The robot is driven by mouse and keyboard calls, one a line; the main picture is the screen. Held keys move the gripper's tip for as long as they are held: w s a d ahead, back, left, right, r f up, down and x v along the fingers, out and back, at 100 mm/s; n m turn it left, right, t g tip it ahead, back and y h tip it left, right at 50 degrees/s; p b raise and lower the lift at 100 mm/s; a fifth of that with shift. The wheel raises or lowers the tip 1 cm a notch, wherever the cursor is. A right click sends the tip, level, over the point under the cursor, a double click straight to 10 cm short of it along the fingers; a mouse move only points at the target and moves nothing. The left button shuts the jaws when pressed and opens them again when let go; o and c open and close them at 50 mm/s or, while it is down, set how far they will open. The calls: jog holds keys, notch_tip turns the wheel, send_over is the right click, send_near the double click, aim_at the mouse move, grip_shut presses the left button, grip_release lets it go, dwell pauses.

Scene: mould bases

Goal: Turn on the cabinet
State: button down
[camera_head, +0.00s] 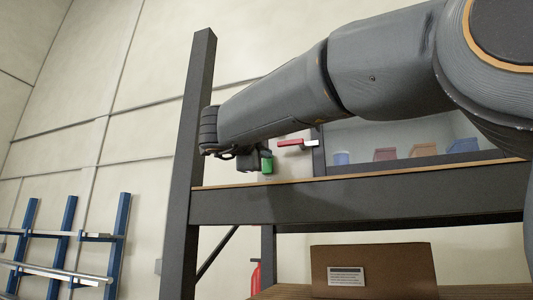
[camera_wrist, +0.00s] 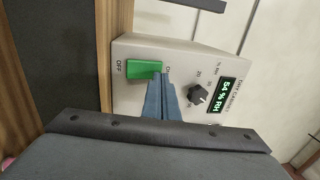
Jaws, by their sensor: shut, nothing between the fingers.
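The cabinet's pale control panel (camera_wrist: 210,62) fills the middle of the wrist view. It carries a green rocker switch (camera_wrist: 143,69) with OFF lettered at its left end and a partly covered label, likely ON, at its right end. My gripper (camera_wrist: 158,77) is shut and empty, its blue-grey fingertips at the right end of the switch. I cannot tell whether they touch it. In the head view my gripper (camera_head: 250,160) is beside a green part (camera_head: 267,163), and the cabinet (camera_head: 365,163) shows a window behind my arm. Which way the switch is tipped is unclear.
A black knob (camera_wrist: 197,95) and a display (camera_wrist: 227,95) reading 54 % RH sit right of the fingers. A red handle (camera_head: 290,143) is on the cabinet. The dark rack post (camera_head: 192,110) stands close left; a cardboard box (camera_head: 410,270) is on the shelf below.

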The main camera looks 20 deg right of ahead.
jog(key=s+a+r+b, duration=0.1)
jog(key=s+a+r, duration=0.1)
jog(key=s+a, duration=0.6)
jog(key=s, duration=0.3)
jog(key=shift+s+a+r+b, duration=0.2)
jog(key=shift+s+a+b, duration=0.1)
jog(key=shift+b, duration=0.1)
